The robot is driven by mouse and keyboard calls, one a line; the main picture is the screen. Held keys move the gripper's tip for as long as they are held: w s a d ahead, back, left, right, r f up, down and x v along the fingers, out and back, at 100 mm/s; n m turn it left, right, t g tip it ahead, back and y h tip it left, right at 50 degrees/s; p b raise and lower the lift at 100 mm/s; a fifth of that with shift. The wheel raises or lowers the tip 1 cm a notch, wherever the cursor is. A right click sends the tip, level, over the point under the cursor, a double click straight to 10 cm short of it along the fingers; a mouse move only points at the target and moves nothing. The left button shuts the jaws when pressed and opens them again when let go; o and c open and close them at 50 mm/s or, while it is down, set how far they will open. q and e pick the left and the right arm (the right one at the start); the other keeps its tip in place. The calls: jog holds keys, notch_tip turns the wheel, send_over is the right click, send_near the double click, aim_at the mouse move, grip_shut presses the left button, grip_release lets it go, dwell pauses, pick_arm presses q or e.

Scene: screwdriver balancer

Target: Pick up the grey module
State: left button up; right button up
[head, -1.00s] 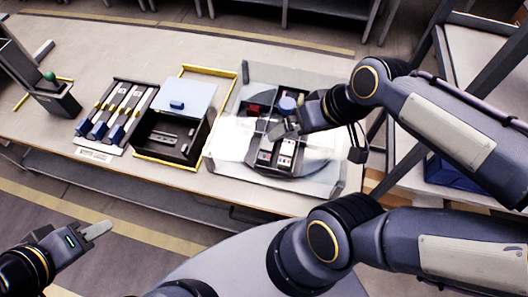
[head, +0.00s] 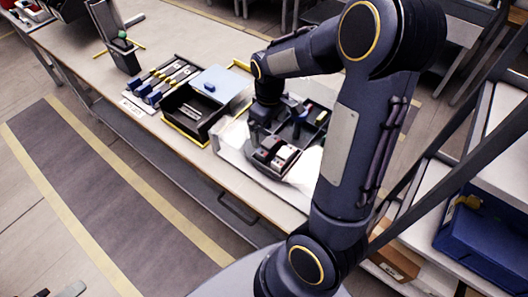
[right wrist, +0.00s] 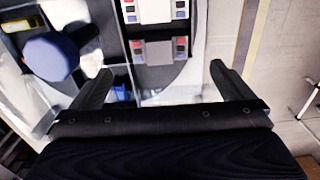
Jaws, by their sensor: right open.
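In the right wrist view, a grey module (right wrist: 158,51) with red and blue marks at its ends lies in a dark round tray, just beyond my fingertips. A similar pale module (right wrist: 155,11) lies behind it. In the head view, a pale module (head: 285,157) sits in the near part of the round tray (head: 300,172), beside a darker piece with red. My right gripper (right wrist: 160,75) is open and empty, above the tray; in the head view my own wrist mostly hides it. Only a tip of my left gripper (head: 72,289) shows at the bottom left.
A blue knob (right wrist: 50,57) stands left of the modules. A clear panel edge crosses the wrist view near it. Left of the tray are a black box (head: 190,117) with a light-blue lid (head: 221,84) and a rack of several blue-ended pieces (head: 160,85).

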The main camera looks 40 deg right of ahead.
aim_at(269, 142)
notch_tip(269, 142, down, 7)
jog(key=shift+r+p, duration=0.2)
jog(key=shift+p, duration=0.3)
jog(key=c, duration=1.1)
jog(key=shift+r, duration=0.15)
